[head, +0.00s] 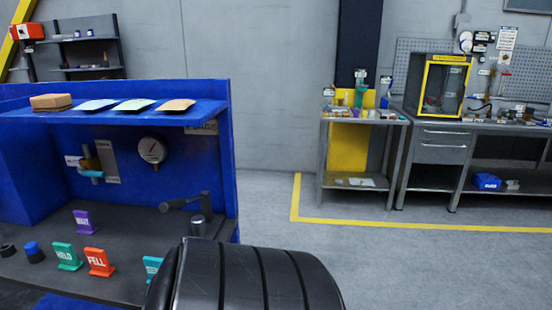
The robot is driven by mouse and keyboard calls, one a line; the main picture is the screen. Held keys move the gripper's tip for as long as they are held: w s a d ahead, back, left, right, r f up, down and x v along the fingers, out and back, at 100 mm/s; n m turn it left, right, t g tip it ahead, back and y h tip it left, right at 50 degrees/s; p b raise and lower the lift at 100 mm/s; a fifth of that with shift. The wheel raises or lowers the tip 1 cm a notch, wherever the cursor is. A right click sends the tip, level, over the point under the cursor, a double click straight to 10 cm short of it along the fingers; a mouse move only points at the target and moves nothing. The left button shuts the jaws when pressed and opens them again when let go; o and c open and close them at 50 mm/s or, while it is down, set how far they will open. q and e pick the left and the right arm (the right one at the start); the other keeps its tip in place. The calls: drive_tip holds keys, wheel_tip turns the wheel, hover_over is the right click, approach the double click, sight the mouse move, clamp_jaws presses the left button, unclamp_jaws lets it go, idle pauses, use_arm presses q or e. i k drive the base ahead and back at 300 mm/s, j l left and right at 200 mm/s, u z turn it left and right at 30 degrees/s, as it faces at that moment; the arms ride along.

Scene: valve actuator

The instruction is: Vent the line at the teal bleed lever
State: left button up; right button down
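A teal lever (91,173) sits on a small brass-coloured valve body (90,158) on the back panel of the blue workstation (233,160), at the left of the head view. The lever looks roughly horizontal, but it is small. A white tag (73,161) is just left of the valve, and a grey plate (108,161) with unreadable lettering is behind it on the right. A round white-faced gauge (152,151) with a reddish needle is mounted to the right. Neither of my grippers shows in the head view.
A shelf (215,108) with a box and packets overhangs the valve. A black padded shape (245,280) fills the bottom middle. Open floor (265,205) lies right of the workstation.

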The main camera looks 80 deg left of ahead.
sight(82, 170)
drive_tip(key=i+j+u, duration=0.15)
drive_tip(key=u, duration=0.3)
drive_tip(key=i+u, duration=0.7)
drive_tip(key=u, duration=0.15)
drive_tip(key=i+l+u, duration=0.2)
drive_tip(key=u, duration=0.2)
drive_tip(key=i+j+u, duration=0.1)
drive_tip(key=i+u, duration=0.2)
drive_tip(key=u, duration=0.15)
drive_tip(key=i+u, duration=0.4)
drive_tip(key=i+l+u, duration=0.15)
drive_tip(key=u, duration=0.3)
drive_tip(key=i+l+u, duration=0.25)
drive_tip(key=u, duration=0.2)
drive_tip(key=i, duration=0.1)
